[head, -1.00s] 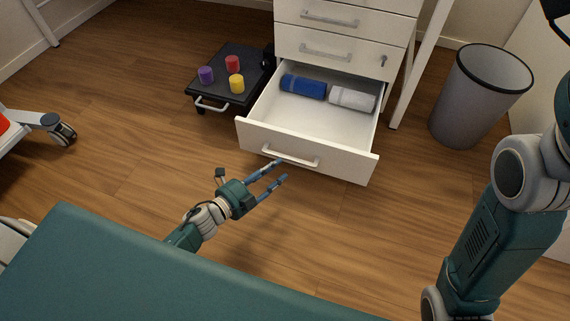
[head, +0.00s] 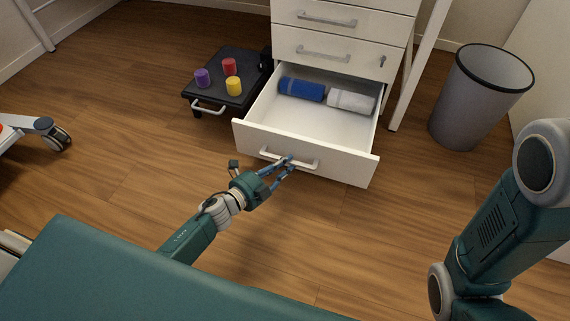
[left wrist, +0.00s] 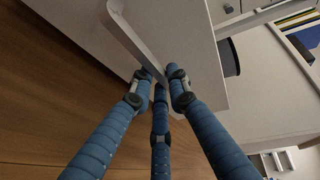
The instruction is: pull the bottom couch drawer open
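The bottom drawer (head: 307,162) of the white cabinet stands well open, its inside in sight. A blue roll (head: 301,89) and a white roll (head: 351,101) lie at its back. Its pale bar handle (head: 268,155) is on the front panel. My left gripper (head: 289,163) is at the handle, its blue fingers drawn together about the bar. In the left wrist view, the fingers (left wrist: 158,80) lie on both sides of the handle (left wrist: 128,32), close against it. My right arm shows at the right, but its gripper is out of view.
A low black trolley (head: 238,64) with purple, red and yellow cylinders stands left of the drawer. A grey bin (head: 478,100) stands to the right. The wooden floor (head: 345,235) in front of the drawer is clear. A teal surface (head: 130,285) fills the lower left.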

